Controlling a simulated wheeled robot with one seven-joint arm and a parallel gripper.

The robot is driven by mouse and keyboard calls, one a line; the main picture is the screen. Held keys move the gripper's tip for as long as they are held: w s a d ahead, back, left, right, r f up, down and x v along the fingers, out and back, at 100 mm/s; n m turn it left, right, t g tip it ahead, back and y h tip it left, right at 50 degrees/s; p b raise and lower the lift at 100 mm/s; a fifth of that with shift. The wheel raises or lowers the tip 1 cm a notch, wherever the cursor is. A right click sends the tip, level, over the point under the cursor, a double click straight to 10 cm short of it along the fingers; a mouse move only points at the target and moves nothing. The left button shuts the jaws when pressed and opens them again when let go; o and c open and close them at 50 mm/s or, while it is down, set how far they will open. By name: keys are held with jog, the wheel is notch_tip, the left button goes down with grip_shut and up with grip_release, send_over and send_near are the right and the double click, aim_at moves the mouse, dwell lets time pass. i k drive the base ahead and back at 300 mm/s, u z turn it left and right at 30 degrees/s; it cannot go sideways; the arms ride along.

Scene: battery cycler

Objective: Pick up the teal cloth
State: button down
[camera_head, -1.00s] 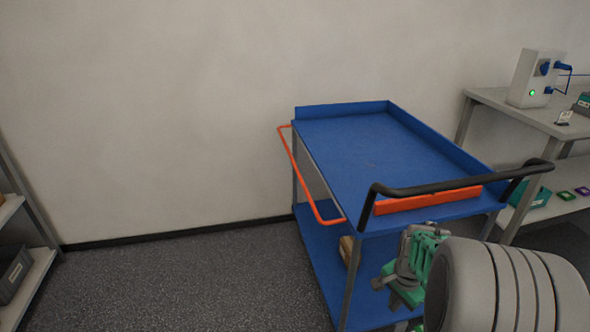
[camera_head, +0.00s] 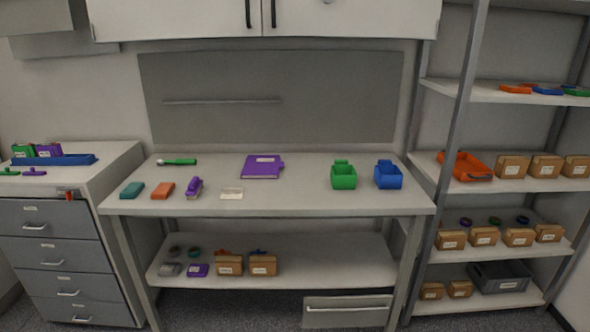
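A small flat teal item (camera_head: 132,190), which looks like the folded teal cloth, lies at the front left corner of the workbench top (camera_head: 300,203). A similar orange folded item (camera_head: 163,190) lies just to its right, apart from it. Nothing covers the teal item. My gripper is not in view now.
On the bench are a purple brush (camera_head: 194,187), a white card (camera_head: 232,193), a green-handled tool (camera_head: 177,162), a purple binder (camera_head: 262,167), a green bin (camera_head: 343,176) and a blue bin (camera_head: 388,175). A drawer cabinet (camera_head: 70,235) stands left, a shelf rack (camera_head: 500,187) right.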

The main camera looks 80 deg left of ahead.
aim_at(134, 189)
jog(key=u, duration=3.45)
